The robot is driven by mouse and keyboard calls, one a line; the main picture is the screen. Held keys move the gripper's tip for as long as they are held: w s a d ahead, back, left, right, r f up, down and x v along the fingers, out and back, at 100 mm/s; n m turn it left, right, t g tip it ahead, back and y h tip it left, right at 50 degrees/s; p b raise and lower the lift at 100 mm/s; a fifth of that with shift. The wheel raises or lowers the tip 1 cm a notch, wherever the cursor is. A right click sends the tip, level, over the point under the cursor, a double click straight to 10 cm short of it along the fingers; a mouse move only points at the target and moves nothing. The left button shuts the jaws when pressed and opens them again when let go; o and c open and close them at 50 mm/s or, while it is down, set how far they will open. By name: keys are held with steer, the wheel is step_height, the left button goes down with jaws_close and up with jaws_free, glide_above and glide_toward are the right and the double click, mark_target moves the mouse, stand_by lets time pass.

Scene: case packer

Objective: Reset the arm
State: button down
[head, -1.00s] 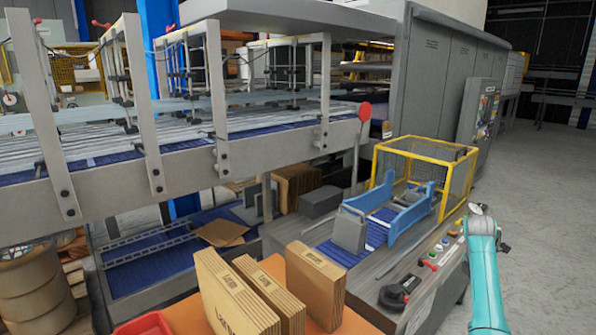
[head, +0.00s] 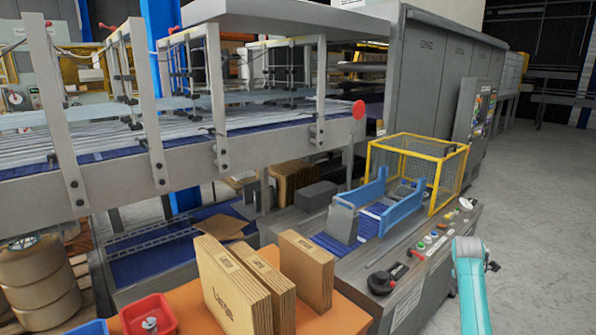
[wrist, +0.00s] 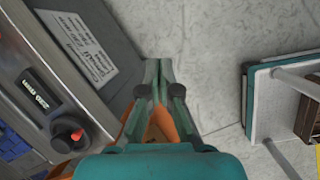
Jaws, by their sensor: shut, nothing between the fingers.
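My teal arm (head: 469,285) rises at the lower right of the head view, beside the machine's control panel. My gripper (wrist: 158,68) shows in the wrist view with its two fingers together and nothing between them. It points over the floor, beside the machine's edge. In the head view the gripper's fingers cannot be made out clearly.
The machine's control panel (head: 404,268) has buttons and a black handle. Flat cardboard cases (head: 232,290) stand on an orange table, with a red bin (head: 148,316) nearby. A yellow-framed cage (head: 418,170) stands behind. Grey floor (head: 530,230) is clear at right.

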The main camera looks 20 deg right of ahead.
steer(key=a+f+m+t, duration=0.3)
steer(key=a+f, duration=1.5)
steer(key=s+a+f+m+t, duration=0.25)
steer(key=s+a, duration=0.35)
steer(key=a, duration=0.3)
steer(key=s+a+f+m+t, duration=0.1)
steer(key=s+a+f+t, duration=0.1)
steer(key=s+a+f, duration=0.5)
steer(key=s+a+r+m+t+y, duration=0.1)
steer(key=s+a+r+m+t, duration=0.1)
steer(key=s+a+r, duration=0.45)
steer(key=s+a+r+m+t, duration=0.2)
steer(key=s+a+r, duration=0.2)
steer(key=s+a, duration=0.4)
steer(key=s+a+r+m+t+y, duration=0.1)
steer(key=s+a+r+m, duration=0.1)
steer(key=s+r, duration=0.4)
steer(key=s+a+r+m+t+y, duration=0.1)
steer(key=s+r, duration=0.5)
steer(key=r, duration=0.8)
steer(key=a+m+t, duration=0.1)
steer(key=a+m, duration=0.1)
steer(key=a, duration=0.1)
steer(key=shift+s+a+r+y, duration=0.15)
steer(key=shift+s+a+y, duration=0.2)
steer(key=shift+s+y, duration=0.05)
